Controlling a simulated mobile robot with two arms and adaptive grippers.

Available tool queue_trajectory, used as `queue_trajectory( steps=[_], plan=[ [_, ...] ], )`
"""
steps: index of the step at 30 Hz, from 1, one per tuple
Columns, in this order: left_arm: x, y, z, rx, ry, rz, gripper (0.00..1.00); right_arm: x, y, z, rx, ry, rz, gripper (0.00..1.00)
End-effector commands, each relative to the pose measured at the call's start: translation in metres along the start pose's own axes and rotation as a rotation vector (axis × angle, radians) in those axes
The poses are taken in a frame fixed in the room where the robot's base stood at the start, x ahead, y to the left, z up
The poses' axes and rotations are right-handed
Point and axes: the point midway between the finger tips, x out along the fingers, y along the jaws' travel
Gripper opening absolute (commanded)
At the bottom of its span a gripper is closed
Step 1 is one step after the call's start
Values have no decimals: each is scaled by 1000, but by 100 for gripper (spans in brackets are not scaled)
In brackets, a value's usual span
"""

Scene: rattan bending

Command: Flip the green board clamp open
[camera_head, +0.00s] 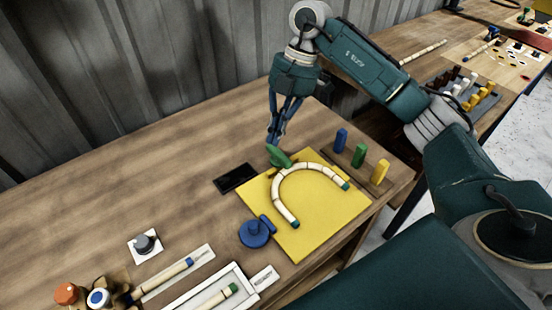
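The green board clamp (278,156) stands at the far left edge of the yellow board (330,226), by the curve of a U-shaped rattan piece (278,199) with green ends. My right gripper (274,141) points down just above the clamp. Its fingers come together at the tips and look shut, with nothing seen between them. I cannot tell whether the tips touch the clamp. My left gripper is not in view.
A blue round-based piece (256,233) stands at the board's left edge. Blue (341,141), green (360,155) and yellow (380,171) blocks stand behind it on the right. A black flat item (235,178) lies left. The table's left middle is clear.

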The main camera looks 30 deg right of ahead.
Motion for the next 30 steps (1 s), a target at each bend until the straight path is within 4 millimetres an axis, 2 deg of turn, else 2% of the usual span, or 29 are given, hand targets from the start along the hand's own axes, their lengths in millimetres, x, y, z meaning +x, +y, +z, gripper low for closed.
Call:
queue_trajectory(
  steps=[5, 8, 11, 22, 24, 30],
  plan=[
    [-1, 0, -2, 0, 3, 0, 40, 1, 0, 0, -1, 1, 0, 0],
    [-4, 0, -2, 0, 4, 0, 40, 9, 0, -1, 0, 1, -1, 0],
    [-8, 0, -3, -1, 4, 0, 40, 23, -1, -1, 0, 2, -4, 0],
    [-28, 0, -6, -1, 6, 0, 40, 100, -1, -2, 0, 3, -4, 0],
    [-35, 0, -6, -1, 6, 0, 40, 92, 0, 11, 6, -1, 1, 0],
    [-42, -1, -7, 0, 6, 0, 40, 87, 0, 32, 1, 0, 0, 0]
  ],
)
